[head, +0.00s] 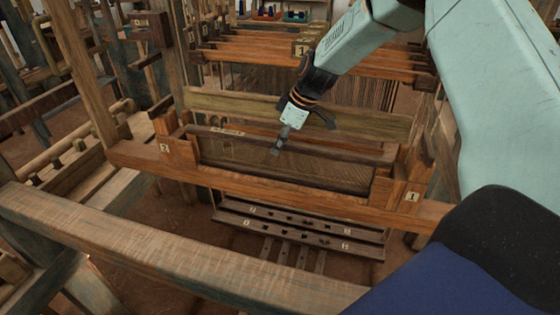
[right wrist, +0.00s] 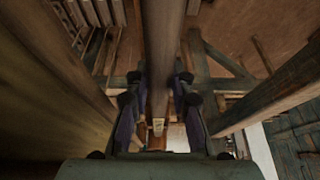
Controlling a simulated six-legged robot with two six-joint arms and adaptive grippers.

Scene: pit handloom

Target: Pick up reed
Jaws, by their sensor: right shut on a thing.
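The reed (head: 320,173) is a long, dark wooden frame with fine, closely set dents. It sits in the loom's wooden batten frame (head: 250,188), near the middle of the head view. My right gripper (head: 281,143) reaches down from the upper right and is shut on the reed's top bar, left of its middle. In the right wrist view the bar of the reed (right wrist: 163,50) runs between my two fingers (right wrist: 158,100). The fingers hide part of the bar. I cannot tell whether the reed is lifted from its seat. My left gripper is not in view.
A thick front beam (head: 180,245) crosses the near side. Dark treadle bars (head: 300,222) hang below the batten. Heddle frames with hanging cords (head: 345,90) stand behind. Posts of the loom (head: 80,70) rise at the left. Numbered tags mark the batten ends.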

